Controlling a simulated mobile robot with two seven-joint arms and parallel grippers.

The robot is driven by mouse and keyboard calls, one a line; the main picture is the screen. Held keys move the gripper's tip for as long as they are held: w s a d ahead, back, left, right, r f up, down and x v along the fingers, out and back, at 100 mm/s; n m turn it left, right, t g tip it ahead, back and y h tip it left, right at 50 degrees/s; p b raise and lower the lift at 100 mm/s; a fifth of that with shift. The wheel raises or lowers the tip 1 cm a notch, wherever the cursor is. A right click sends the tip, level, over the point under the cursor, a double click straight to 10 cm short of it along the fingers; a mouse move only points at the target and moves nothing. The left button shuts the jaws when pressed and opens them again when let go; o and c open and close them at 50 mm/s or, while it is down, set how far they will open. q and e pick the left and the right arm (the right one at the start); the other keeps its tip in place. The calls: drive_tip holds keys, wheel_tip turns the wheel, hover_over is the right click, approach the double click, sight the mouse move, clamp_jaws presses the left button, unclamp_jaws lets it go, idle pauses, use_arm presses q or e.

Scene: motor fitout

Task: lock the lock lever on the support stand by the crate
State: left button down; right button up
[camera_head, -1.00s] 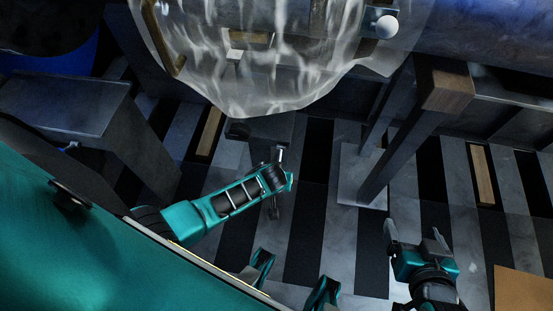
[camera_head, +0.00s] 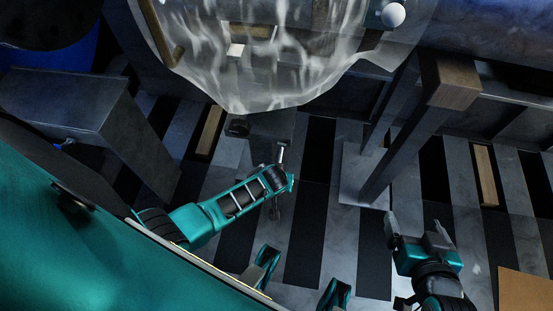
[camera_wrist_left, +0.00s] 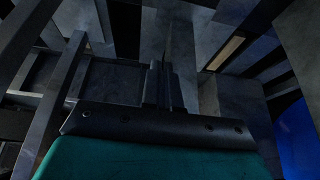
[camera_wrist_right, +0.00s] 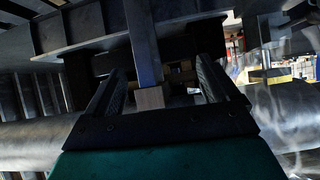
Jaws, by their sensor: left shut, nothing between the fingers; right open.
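A grey support stand with a wooden block on top (camera_head: 450,82) stands right of centre in the head view, its post slanting down to a flat floor plate. I cannot make out a lock lever for certain on any stand. My right gripper (camera_head: 416,230) is open and empty, lower right of that post and apart from it. In the right wrist view a grey post with a wooden block (camera_wrist_right: 150,97) shows between its spread fingers. My left arm reaches in from the left, its end near the middle. The left wrist view shows the left gripper (camera_wrist_left: 160,70) shut and empty.
A large plastic-wrapped body (camera_head: 265,60) hangs over the top middle. A grey bench-like stand (camera_head: 75,100) is at left, with a blue drum (camera_head: 75,60) behind it. A flat tan surface (camera_head: 525,290) lies at lower right. Striped floor between is mostly clear.

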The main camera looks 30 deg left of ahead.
drive_tip(key=shift+f, duration=0.1)
use_arm(q)
drive_tip(key=p+v, duration=0.4)
drive_tip(key=v, duration=0.3)
drive_tip(key=shift+r, duration=0.25)
use_arm(e)
drive_tip(key=shift+s+d+r+h, duration=0.45)
drive_tip(key=shift+s+d, duration=0.2)
drive_tip(key=shift+d, duration=0.2)
use_arm(q)
drive_tip(key=shift+s, duration=0.15)
use_arm(e)
drive_tip(key=shift+w+r, duration=0.1)
drive_tip(key=shift+r, duration=0.05)
use_arm(q)
drive_tip(key=s+r+m+t+h+p, duration=0.1)
drive_tip(key=s+r+m+t+p, duration=0.1)
drive_tip(key=r, duration=0.7)
drive_tip(key=s+r+m+t+h+p, duration=0.2)
drive_tip(key=s+r+m+t, duration=0.1)
drive_tip(key=r, duration=0.7)
drive_tip(key=shift+a+r+m+t+h, duration=0.15)
drive_tip(key=shift+a+m+t+h, duration=0.15)
drive_tip(key=shift+a+m+t, duration=0.1)
use_arm(e)
drive_tip(key=r, duration=0.2)
drive_tip(key=d, duration=0.1)
drive_tip(key=shift+s+d+r, duration=0.1)
drive_tip(key=shift+s+r, duration=0.15)
drive_tip(key=shift+r, duration=0.15)
